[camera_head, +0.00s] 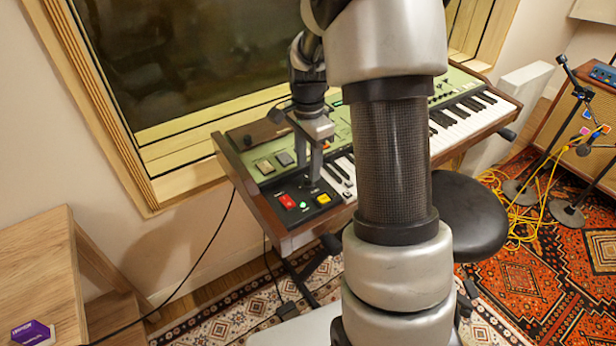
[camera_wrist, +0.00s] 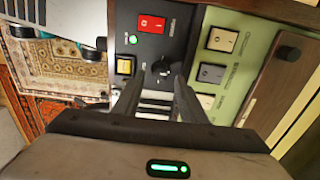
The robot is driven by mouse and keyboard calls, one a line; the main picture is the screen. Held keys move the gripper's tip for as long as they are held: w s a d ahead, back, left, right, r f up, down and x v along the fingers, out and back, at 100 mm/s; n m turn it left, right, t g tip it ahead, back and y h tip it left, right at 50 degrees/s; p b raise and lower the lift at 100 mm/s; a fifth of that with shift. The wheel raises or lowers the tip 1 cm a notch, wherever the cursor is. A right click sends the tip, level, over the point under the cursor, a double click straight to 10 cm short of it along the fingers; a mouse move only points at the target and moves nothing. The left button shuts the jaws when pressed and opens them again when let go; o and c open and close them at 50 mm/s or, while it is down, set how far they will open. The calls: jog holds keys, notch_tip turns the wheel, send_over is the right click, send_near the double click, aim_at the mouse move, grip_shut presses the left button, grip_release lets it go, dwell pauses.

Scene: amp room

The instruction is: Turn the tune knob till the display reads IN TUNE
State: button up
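A small black knob (camera_wrist: 160,68) sits on the black panel of the keyboard in the wrist view; a tune label is not legible. My gripper (camera_wrist: 156,76) points down at the panel with its fingers apart and the knob at their tips. The right finger is close to the knob; I cannot tell whether it touches. In the head view my gripper (camera_head: 315,179) is over the same panel and hides the knob. I can make out no display reading IN TUNE in either view.
Beside the knob are a red rocker switch (camera_wrist: 152,24), a green light (camera_wrist: 132,39) and a yellow square (camera_wrist: 124,66). White and grey buttons (camera_wrist: 222,39) are on the green panel. The keyboard (camera_head: 466,112) stands before a window. A black stool (camera_head: 470,215) is in front.

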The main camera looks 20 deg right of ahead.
aim_at(308, 178)
jog(key=shift+f+b, duration=0.3)
jog(key=shift+f, duration=1.5)
grip_shut()
jog(key=shift+r+n, duration=0.1)
jog(key=shift+n, duration=0.2)
jog(key=shift+n+p, duration=0.75)
jog(key=shift+n, duration=0.45)
jog(key=shift+n+p, duration=0.45)
jog(key=shift+n, duration=1.05)
